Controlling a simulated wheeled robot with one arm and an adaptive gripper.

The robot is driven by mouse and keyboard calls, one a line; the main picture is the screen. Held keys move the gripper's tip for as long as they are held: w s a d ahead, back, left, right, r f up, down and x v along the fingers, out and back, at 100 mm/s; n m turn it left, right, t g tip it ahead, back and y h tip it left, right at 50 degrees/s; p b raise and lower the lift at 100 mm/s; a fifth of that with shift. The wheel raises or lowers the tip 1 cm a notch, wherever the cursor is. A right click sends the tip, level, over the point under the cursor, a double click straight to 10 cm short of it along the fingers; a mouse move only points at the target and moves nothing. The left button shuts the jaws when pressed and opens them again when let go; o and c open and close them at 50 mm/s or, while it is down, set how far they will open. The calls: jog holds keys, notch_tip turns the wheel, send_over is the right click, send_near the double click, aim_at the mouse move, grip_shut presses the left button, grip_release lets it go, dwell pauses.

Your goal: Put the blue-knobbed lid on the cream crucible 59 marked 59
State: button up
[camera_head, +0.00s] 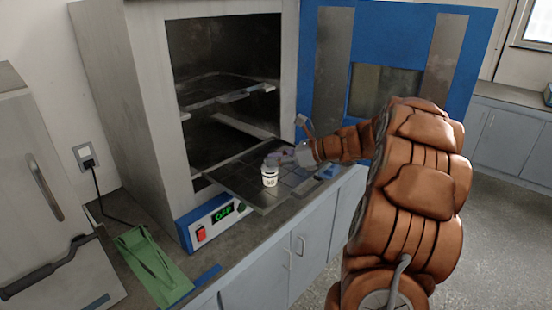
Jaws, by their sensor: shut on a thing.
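The cream crucible (269,178), with dark marking that looks like 59, stands upright on the dark pulled-out oven shelf (236,176). My gripper (277,158) reaches in from the right, its fingers just above and beside the crucible's top. It is shut on a small pale piece at the crucible's mouth, which seems to be the lid (270,161). The blue knob is hidden or too small to make out. I cannot tell whether the lid touches the rim.
The oven (190,120) stands open, its blue door (400,60) swung to the right. Inside is a rack (215,90). A control panel (215,219) is below. A green tray (152,264) and blue strip (208,274) lie on the counter at front left.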

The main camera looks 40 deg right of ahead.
jog(key=shift+f, duration=0.4)
jog(key=o, duration=0.8)
